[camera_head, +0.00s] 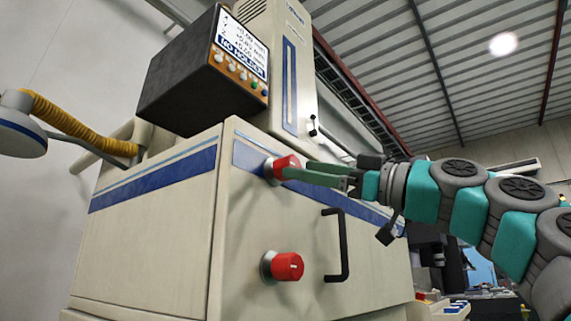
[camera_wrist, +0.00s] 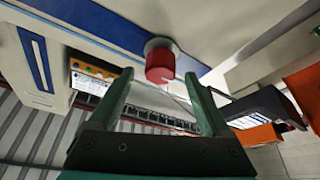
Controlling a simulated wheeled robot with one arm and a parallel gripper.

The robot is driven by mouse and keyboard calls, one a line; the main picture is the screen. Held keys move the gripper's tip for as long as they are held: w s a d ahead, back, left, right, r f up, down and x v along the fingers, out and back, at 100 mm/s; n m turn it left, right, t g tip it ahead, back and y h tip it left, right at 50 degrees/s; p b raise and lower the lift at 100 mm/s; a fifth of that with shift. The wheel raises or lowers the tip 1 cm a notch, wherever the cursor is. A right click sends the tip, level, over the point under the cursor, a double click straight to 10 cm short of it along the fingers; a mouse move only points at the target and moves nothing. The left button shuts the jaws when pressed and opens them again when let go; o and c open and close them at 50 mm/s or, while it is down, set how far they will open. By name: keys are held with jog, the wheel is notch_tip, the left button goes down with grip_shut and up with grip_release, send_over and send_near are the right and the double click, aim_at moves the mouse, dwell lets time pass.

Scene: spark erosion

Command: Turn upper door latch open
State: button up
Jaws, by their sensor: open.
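The upper door latch is a red round knob (camera_head: 287,163) on a grey collar, high on the front of the beige machine cabinet (camera_head: 150,245). My gripper (camera_head: 296,170) reaches in from the right with its two green fingers apart. One fingertip overlaps the knob's lower edge in the head view. In the wrist view the knob (camera_wrist: 160,66) lies ahead between the two open fingertips (camera_wrist: 157,80). I cannot tell whether a finger touches it. A similar lower red knob (camera_head: 289,267) sits below.
A black bar handle (camera_head: 343,245) stands out from the door right of the knobs. A control box with a lit screen (camera_head: 240,45) is above the cabinet. A lamp on a yellow hose (camera_head: 65,115) is at left.

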jog(key=shift+p+x, duration=0.55)
jog(key=shift+x, duration=1.7)
grip_shut()
